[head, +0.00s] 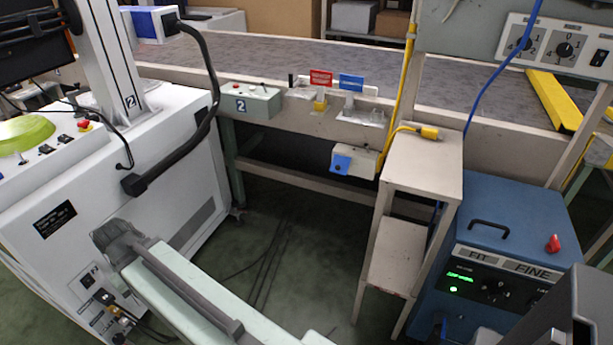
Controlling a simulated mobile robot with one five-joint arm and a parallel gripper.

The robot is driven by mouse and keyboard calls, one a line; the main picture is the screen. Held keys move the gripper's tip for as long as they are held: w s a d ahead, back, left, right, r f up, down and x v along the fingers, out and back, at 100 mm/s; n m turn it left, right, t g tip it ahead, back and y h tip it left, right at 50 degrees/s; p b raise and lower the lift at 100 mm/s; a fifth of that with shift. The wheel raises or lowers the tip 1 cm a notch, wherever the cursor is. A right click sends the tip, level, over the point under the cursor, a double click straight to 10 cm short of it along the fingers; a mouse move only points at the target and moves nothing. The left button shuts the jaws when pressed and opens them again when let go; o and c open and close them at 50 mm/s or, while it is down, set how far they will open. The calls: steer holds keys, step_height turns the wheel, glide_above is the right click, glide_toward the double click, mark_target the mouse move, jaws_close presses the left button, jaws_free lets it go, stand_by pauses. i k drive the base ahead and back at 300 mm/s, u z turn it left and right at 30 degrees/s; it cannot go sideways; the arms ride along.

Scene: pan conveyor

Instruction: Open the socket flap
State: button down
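A small cream socket box (362,160) is mounted low on the front of the conveyor frame, right of the picture's middle. Its blue socket flap (341,163) covers the left part of the box's front and looks shut. The socket behind it is hidden. A yellow plug (429,132) on a yellow cable lies on top of the narrow cream stand (428,170), right of the box. I cannot make out my gripper's fingertips in this view. Nothing is seen touching the flap.
A blue machine (510,220) stands right of the stand. A white machine (150,170) with a black curved handle (205,70) stands at left. A pale beam (185,280) with a dark rail crosses the lower left. Floor before the box is open, with dark cables.

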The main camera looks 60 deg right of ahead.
mark_target(340, 165)
steer(key=u, duration=0.7)
steer(key=k, duration=1.8)
steer(key=z, duration=0.35)
steer(key=i, duration=1)
